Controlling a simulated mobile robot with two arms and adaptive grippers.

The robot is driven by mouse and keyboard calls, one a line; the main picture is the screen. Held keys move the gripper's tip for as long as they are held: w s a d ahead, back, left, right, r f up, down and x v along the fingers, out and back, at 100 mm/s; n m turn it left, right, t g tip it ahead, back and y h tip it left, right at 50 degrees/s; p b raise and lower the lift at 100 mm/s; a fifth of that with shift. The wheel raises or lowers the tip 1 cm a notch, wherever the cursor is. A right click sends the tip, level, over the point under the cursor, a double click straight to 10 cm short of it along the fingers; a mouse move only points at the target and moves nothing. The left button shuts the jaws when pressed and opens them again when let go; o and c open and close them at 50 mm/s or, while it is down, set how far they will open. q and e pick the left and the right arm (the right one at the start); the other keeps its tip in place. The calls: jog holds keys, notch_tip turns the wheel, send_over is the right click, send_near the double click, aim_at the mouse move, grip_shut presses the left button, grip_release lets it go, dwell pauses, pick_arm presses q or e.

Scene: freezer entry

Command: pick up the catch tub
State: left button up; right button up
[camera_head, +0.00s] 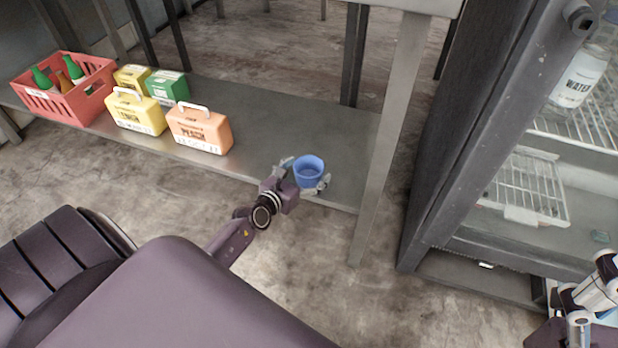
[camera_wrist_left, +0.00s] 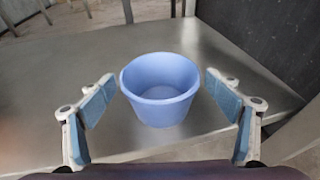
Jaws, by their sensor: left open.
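The catch tub is a small blue, empty, round tub (camera_head: 309,172) standing upright on the low metal shelf, near its front edge at the right end. It also shows in the left wrist view (camera_wrist_left: 160,98). My left gripper (camera_head: 305,176) is open, with one finger on each side of the tub. In the left wrist view there is a gap between each finger pad and the tub wall, so the gripper (camera_wrist_left: 163,100) is not touching it there. Part of my right gripper (camera_head: 590,300) shows at the lower right edge of the head view; its jaws are unclear.
On the metal shelf (camera_head: 262,130) stand a peach box (camera_head: 200,130), yellow and green boxes, and a red crate (camera_head: 65,95) with bottles. A table leg (camera_head: 392,130) rises right of the tub. An open-looking freezer (camera_head: 520,170) with wire racks stands at right.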

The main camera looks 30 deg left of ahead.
pick_arm(q)
jog(key=shift+w+f, duration=0.15)
jog(key=shift+w, duration=0.4)
jog(key=c, duration=1.1)
